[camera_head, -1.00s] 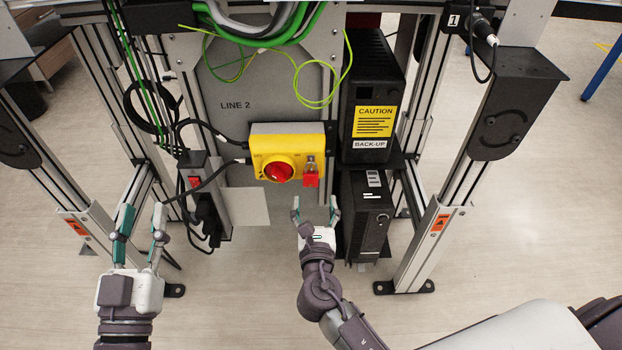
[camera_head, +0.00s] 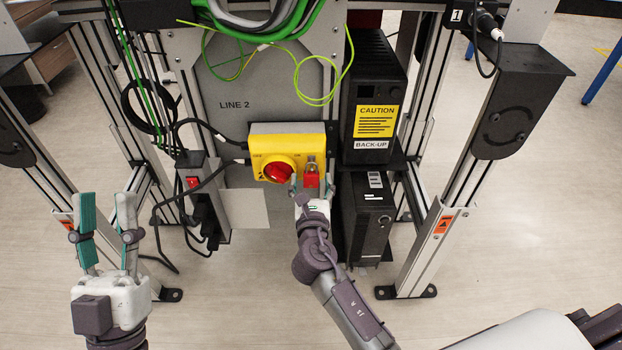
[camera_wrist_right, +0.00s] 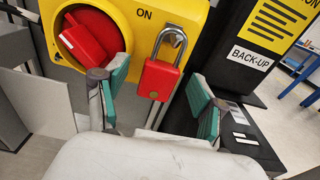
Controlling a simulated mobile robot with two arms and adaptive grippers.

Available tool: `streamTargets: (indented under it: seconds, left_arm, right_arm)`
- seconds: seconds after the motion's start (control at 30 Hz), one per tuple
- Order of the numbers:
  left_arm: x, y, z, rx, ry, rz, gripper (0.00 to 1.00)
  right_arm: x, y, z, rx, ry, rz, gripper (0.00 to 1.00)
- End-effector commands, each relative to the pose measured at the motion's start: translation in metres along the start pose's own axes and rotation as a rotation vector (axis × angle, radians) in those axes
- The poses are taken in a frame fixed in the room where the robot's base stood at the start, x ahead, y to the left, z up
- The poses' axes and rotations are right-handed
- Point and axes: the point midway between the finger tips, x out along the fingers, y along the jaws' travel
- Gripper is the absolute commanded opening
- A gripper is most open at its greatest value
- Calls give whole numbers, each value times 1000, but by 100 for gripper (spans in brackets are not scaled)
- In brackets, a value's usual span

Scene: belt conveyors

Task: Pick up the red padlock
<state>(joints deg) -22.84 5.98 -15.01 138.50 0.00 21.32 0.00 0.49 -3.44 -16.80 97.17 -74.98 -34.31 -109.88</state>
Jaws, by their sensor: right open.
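The red padlock (camera_head: 312,180) hangs by its metal shackle at the right side of the yellow switch box (camera_head: 287,142). It also shows in the right wrist view (camera_wrist_right: 159,80), hanging between the two green-padded fingers. My right gripper (camera_head: 310,182) is open around the padlock, with a gap on each side of its body. The same gripper in the right wrist view (camera_wrist_right: 158,95) has one finger left and one finger right of the lock. My left gripper (camera_head: 103,205) is open and empty at the lower left, apart from the box.
A red rotary knob (camera_head: 278,172) is on the box, left of the padlock. Black back-up units (camera_head: 374,120) stand close on the right. A power strip with cables (camera_head: 195,185) is left of the box. Metal posts (camera_head: 440,215) flank the area.

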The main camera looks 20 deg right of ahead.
Motion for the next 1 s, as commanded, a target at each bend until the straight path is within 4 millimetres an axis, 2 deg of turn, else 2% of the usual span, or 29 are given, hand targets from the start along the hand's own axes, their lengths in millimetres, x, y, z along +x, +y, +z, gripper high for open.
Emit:
streamTargets:
  seconds: [0.07, 0.4, 0.47, 0.83, 1.0]
  left_arm:
    - [0, 0, 0, 0, -1, 0, 40]
    - [0, 0, 0, 0, -2, 0, 40]
    - [0, 0, 0, 1, -2, 0, 40]
    - [2, 0, 2, 1, -17, 0, 40]
    - [0, -3, 21, 6, -132, -6, 40]
  right_arm:
    - [0, 0, 0, 0, 0, 0, 68]
    - [0, 0, 0, 0, 0, 0, 11]
    - [0, 0, 0, 0, -1, 0, 3]
    - [-1, 0, 2, 0, -1, 1, 2]
    - [-1, 0, 8, 0, -1, 1, 2]
